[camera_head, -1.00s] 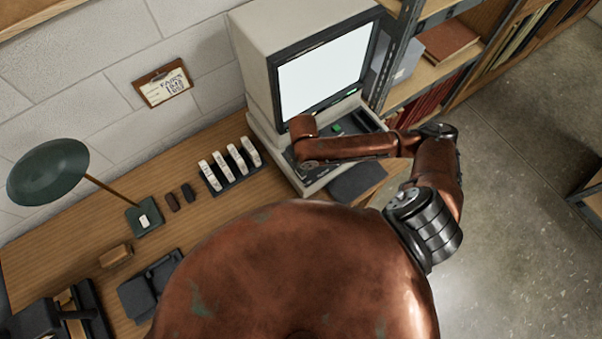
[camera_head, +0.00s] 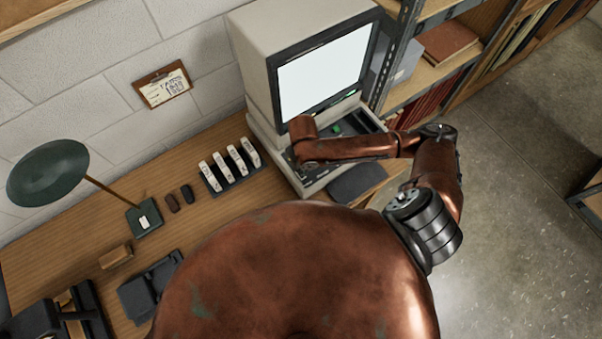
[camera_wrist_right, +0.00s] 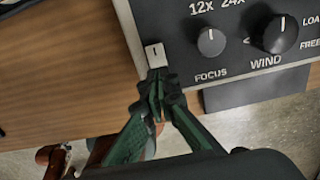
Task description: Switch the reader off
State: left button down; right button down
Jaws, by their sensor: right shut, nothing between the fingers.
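The reader (camera_head: 262,48) is a beige machine with a lit white screen (camera_head: 322,78), standing at the right end of the desk. In the right wrist view its dark control panel (camera_wrist_right: 222,14) carries a white rocker switch (camera_wrist_right: 155,55) at the left corner, beside a focus knob (camera_wrist_right: 211,41) and a wind knob (camera_wrist_right: 278,35). My right gripper (camera_wrist_right: 157,80) is shut and empty, its fingertips at the near edge of the switch. I cannot tell whether they touch it. In the head view my right arm hides the gripper and that part of the panel. My left gripper is out of view.
A rack of white boxes (camera_head: 232,168) stands left of the reader, with a green lamp (camera_head: 48,172) further left. A dark flat pad (camera_head: 357,182) lies at the reader's near side. Shelves (camera_head: 425,82) stand close on the right.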

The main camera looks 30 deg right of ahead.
jog(key=shift+f+b, duration=0.5)
jog(key=shift+f, duration=0.65)
dwell(0.8)
jog(key=shift+r, duration=0.1)
notch_tip(320, 180, up, 7)
jog(key=p, duration=0.8)
dwell(0.7)
